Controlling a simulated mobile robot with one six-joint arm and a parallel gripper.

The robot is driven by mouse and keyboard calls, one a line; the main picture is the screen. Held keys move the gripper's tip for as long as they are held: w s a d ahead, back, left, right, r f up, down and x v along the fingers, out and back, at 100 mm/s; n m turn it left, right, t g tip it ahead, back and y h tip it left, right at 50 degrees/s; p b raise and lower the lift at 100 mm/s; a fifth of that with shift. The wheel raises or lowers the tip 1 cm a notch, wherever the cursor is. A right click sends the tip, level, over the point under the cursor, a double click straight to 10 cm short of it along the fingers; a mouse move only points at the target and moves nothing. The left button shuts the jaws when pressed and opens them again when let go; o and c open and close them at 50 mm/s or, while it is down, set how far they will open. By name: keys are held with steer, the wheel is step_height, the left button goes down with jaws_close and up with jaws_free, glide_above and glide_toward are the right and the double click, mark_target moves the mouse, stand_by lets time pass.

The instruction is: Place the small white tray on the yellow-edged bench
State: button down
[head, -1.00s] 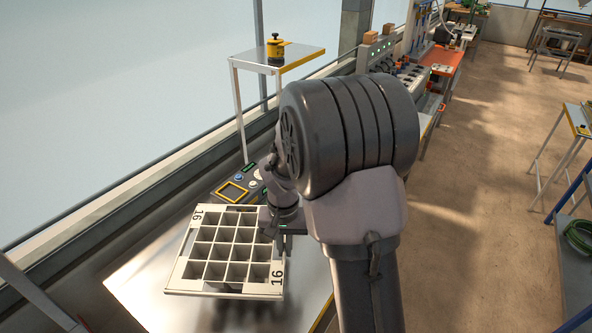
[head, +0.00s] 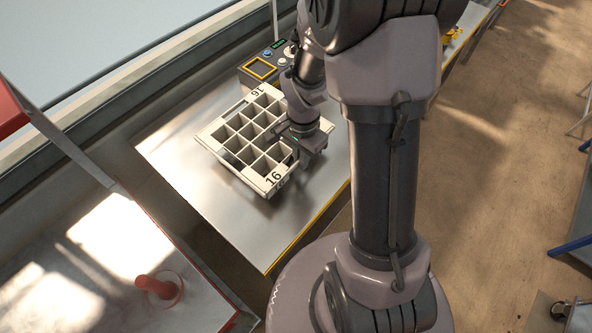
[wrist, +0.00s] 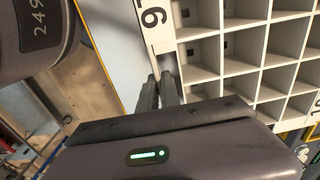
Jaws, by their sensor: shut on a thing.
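The small white tray (head: 274,180) has several square compartments and a black 16 on its end panels. It is over the bare metal top of the yellow-edged bench (head: 190,150), whose yellow strip runs along the right edge. I cannot tell whether the tray touches the bench top or is held just above it. My gripper (head: 297,146) is shut on the tray's right side wall. In the wrist view the fingers (wrist: 161,92) meet the tray's rim (wrist: 152,32) beside the numbered end; the fingertips are partly hidden.
A control box (head: 264,68) with a yellow-framed panel stands at the bench's far end, behind the tray. A separate table (head: 120,265) with a red knobbed object (head: 160,288) is at the lower left. Bare bench top lies left and in front of the tray.

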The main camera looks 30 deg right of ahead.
steer(key=shift+s+a, duration=0.1)
steer(key=shift+a, duration=0.35)
steer(key=shift+s+a+f+b, duration=0.1)
steer(key=shift+a+f+b, duration=0.2)
steer(key=shift+f+b, duration=0.45)
steer(key=shift+s+a+f+b, duration=0.1)
steer(key=shift+a+f+b, duration=0.2)
steer(key=shift+f, duration=0.95)
steer(key=c, duration=1.6)
jaws_free()
steer(key=shift+o, duration=0.2)
